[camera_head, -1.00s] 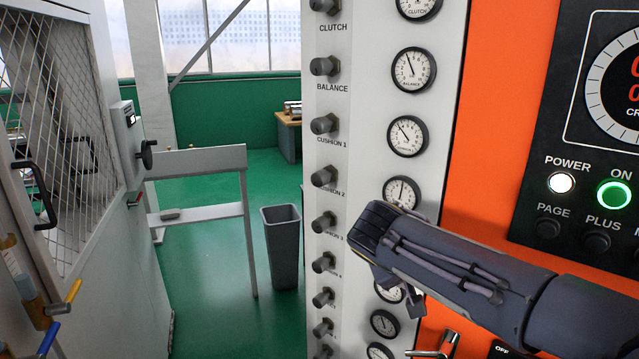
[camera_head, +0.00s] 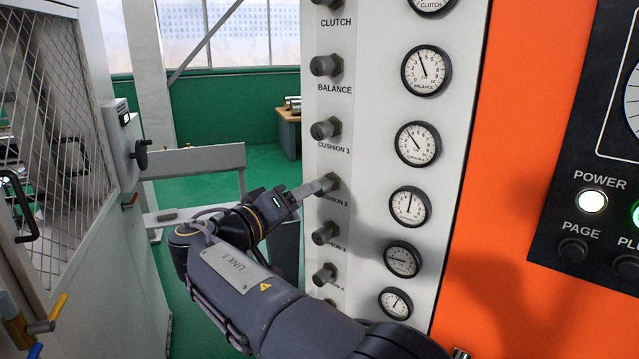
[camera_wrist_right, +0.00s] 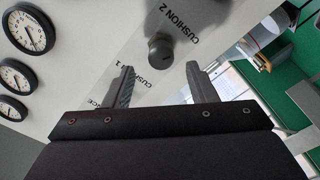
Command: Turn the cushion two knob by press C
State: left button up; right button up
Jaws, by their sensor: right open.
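The cushion two knob (camera_head: 330,183) is a dark round knob on the pale press panel, above its partly covered CUSHION 2 label. It also shows in the right wrist view (camera_wrist_right: 160,46), between the CUSHION 1 and CUSHION 2 labels. My right gripper (camera_head: 318,187) reaches the panel from the left at this knob's height. In the wrist view its fingers (camera_wrist_right: 160,68) are spread and empty. The knob appears centred between and just beyond the fingertips, with no visible contact. The cushion two gauge (camera_head: 410,206) is right of the knob. My left gripper is not in view.
The cushion one knob (camera_head: 326,129) is above and the cushion three knob (camera_head: 325,232) below, both close to my right gripper. A caged white cabinet (camera_head: 90,240) stands at the left. An orange panel (camera_head: 510,200) and a black control panel (camera_head: 590,170) are at the right.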

aim_at(320, 196)
jog(key=p+x, duration=0.1)
jog(key=x, duration=0.5)
jog(key=shift+w+f+p, duration=0.1)
jog(key=shift+p, duration=0.2)
jog(key=c, duration=1)
jog(key=shift+n, duration=0.3)
jog(key=n, duration=0.3)
jog(key=shift+p, duration=0.4)
jog(key=n+p, duration=0.1)
jog(key=n, duration=0.2)
jog(key=shift+n, duration=0.3)
jog(key=n+p, duration=0.3)
jog(key=n, duration=0.1)
jog(key=shift+n, duration=0.4)
jog(key=shift+n+p, duration=0.5)
jog(key=shift+n, duration=0.3)
